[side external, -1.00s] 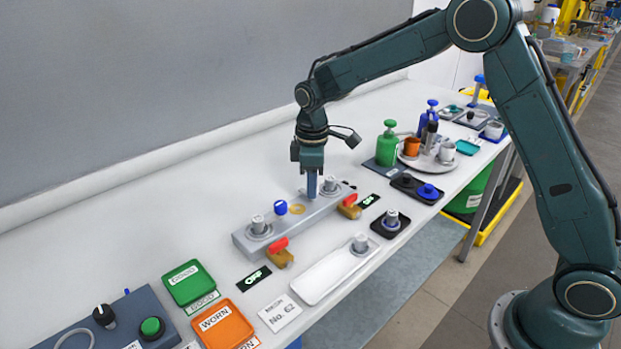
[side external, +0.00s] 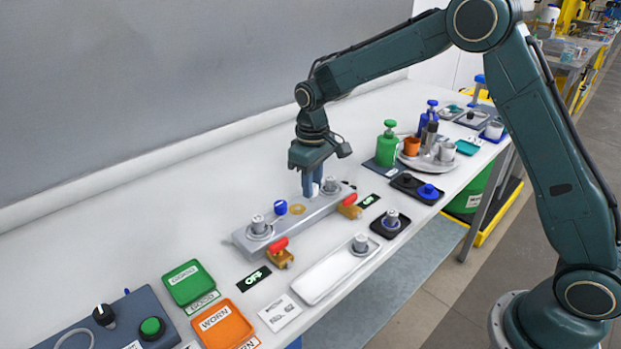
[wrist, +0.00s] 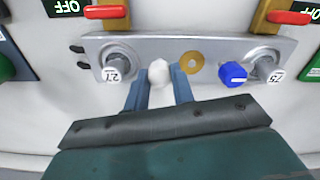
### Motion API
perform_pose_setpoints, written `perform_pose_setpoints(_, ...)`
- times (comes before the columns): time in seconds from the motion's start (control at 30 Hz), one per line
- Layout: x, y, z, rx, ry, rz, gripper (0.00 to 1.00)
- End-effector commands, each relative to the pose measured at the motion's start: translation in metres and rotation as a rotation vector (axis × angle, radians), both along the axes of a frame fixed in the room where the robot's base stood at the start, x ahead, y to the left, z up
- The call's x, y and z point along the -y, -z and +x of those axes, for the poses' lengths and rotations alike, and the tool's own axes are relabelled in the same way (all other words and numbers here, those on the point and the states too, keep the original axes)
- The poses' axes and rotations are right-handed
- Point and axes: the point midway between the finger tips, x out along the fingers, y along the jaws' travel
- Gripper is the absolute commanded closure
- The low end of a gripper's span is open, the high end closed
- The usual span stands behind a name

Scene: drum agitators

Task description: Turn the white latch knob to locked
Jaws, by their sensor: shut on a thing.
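The white latch knob (wrist: 158,72) sits on a grey metal bar (wrist: 215,46) and shows between my fingers in the wrist view. My gripper (wrist: 159,78) is shut on it, one blue-grey finger on each side. In the side view my gripper (side external: 312,188) is down at the bar (side external: 243,240), and the knob is mostly hidden behind the fingers. A blue knob (wrist: 232,74) and a brass-coloured disc (wrist: 191,62) are on the same bar. I cannot read any lock marking by the white knob.
Numbered grey fittings stand at both bar ends, one close to my fingers (wrist: 117,66). Red-handled brass valves (side external: 280,251) line the near side. A white tray (side external: 318,284) lies in front. A green pump bottle (side external: 387,145) stands behind right.

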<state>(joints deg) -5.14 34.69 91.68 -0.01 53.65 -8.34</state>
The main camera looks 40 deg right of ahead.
Motion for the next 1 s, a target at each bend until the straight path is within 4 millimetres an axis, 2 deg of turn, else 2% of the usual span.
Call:
perform_pose_setpoints(0.7, 0.0000, -0.0011, 0.0003, 0.002, 0.678, 0.000, 0.98)
perform_pose_setpoints(1.0, 0.0000, -0.0012, 0.0003, 0.002, 0.912, 0.000, 0.98)
